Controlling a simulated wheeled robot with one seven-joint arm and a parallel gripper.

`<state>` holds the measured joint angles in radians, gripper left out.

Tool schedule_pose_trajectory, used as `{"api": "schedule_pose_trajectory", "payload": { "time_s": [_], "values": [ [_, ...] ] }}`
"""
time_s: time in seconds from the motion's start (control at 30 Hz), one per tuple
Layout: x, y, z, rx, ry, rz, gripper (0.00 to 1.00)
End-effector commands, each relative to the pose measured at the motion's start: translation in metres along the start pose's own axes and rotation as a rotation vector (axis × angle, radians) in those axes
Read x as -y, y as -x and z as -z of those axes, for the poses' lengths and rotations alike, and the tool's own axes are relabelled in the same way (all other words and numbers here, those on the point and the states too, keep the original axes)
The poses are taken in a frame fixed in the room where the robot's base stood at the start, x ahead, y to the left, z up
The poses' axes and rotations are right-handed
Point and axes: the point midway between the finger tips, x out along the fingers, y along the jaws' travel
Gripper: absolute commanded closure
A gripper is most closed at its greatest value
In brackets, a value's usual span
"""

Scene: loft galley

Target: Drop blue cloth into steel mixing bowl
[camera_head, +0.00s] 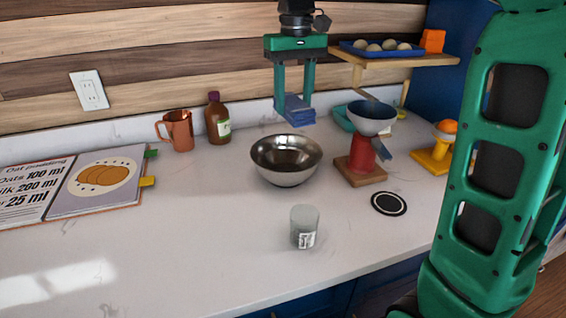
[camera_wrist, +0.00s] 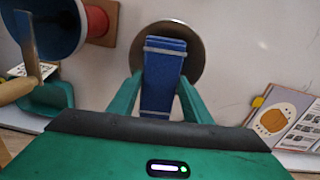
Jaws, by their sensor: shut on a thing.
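The blue cloth (camera_head: 298,110) is a folded bundle, held between the fingertips of my gripper (camera_head: 293,103). In the wrist view the cloth (camera_wrist: 163,75) shows lighter bands across it and sits between the green fingers of my gripper (camera_wrist: 163,95). The steel mixing bowl (camera_head: 286,168) stands upright on the counter. In the head view the cloth is above the bowl's back rim, apart from it. In the wrist view the cloth covers much of the bowl (camera_wrist: 196,60), so most of its inside is hidden there.
A red scale with a grey pan (camera_head: 371,120) stands right of the bowl. A copper jug (camera_head: 178,132) and brown bottle (camera_head: 217,120) stand at back left. A grey cup (camera_head: 304,227) and black coaster (camera_head: 388,203) are in front. A shelf (camera_head: 400,60) holds a blue tray.

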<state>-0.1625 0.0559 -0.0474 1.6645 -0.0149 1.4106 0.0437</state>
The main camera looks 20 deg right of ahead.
Motion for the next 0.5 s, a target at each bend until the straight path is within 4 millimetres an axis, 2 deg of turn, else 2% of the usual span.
{"api": "schedule_pose_trajectory", "payload": {
  "time_s": [0.3,0.5],
  "values": [
    [0.000,-0.034,-0.001,0.003,0.000,0.000,0.76],
    [0.000,-0.049,-0.001,0.002,0.001,0.000,0.76]
  ]
}}
